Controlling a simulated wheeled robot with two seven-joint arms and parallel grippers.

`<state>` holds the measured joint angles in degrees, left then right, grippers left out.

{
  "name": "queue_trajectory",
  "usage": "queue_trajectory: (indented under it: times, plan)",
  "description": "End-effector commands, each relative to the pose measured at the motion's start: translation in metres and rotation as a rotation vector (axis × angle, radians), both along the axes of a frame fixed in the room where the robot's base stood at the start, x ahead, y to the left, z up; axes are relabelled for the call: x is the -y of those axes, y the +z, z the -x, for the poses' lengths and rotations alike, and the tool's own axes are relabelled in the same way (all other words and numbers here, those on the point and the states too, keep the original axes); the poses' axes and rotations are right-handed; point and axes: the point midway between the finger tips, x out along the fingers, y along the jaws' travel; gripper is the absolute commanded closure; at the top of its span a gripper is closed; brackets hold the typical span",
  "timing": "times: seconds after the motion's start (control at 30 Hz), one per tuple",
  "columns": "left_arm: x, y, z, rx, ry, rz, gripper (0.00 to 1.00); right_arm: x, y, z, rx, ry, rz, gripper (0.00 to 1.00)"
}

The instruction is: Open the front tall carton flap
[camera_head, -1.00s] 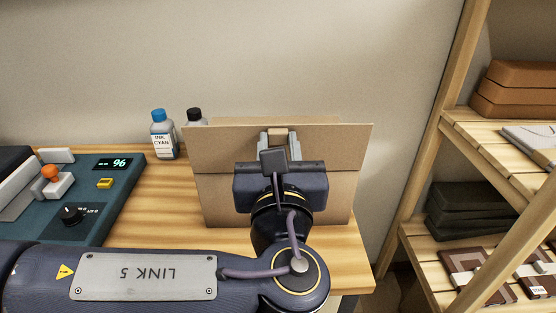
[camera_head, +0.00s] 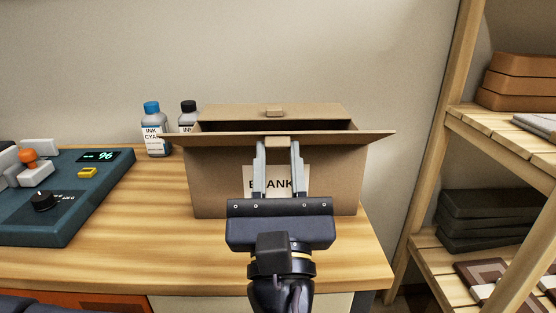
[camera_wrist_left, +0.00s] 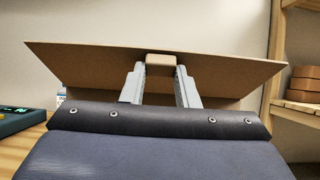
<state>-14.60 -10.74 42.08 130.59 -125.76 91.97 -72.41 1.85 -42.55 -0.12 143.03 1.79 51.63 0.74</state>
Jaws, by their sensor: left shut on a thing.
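A tall brown carton (camera_head: 215,185) with a partly covered label stands on the wooden table. Its front flap (camera_head: 350,136) is swung outward toward me and lies nearly level, with a dark gap open behind it. In the left wrist view the flap (camera_wrist_left: 90,65) spans the picture above the fingers. My left gripper (camera_head: 278,145) is shut on the small tab (camera_wrist_left: 160,60) at the flap's edge, in front of the carton. The back flap (camera_head: 315,113) shows behind the gap with its own tab. My right gripper is not in view.
A teal press control panel (camera_head: 75,210) with a display and knob sits at the left. Two ink bottles (camera_head: 153,130) stand behind the carton's left side. A wooden shelf (camera_head: 500,125) with stacked boxes stands at the right. The table front (camera_head: 150,245) is clear.

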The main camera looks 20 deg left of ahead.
Motion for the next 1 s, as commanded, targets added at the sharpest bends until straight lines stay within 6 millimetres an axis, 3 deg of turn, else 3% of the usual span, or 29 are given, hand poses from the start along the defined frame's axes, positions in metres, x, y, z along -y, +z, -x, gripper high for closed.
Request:
queue_trajectory:
  times: [0.03,0.23,0.97,1.0]
  plan:
    - [-0.002,-0.014,-0.005,-0.026,0.006,0.002,1.0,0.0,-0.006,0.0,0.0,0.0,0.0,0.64]
    - [-0.002,-0.023,-0.005,-0.027,0.005,0.001,1.0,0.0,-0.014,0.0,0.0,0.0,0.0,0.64]
    - [-0.003,-0.028,-0.006,-0.029,0.006,0.001,1.0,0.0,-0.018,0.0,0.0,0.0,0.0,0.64]
    - [-0.003,-0.028,-0.006,-0.029,0.006,0.001,0.68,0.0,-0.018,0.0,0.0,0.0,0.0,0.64]
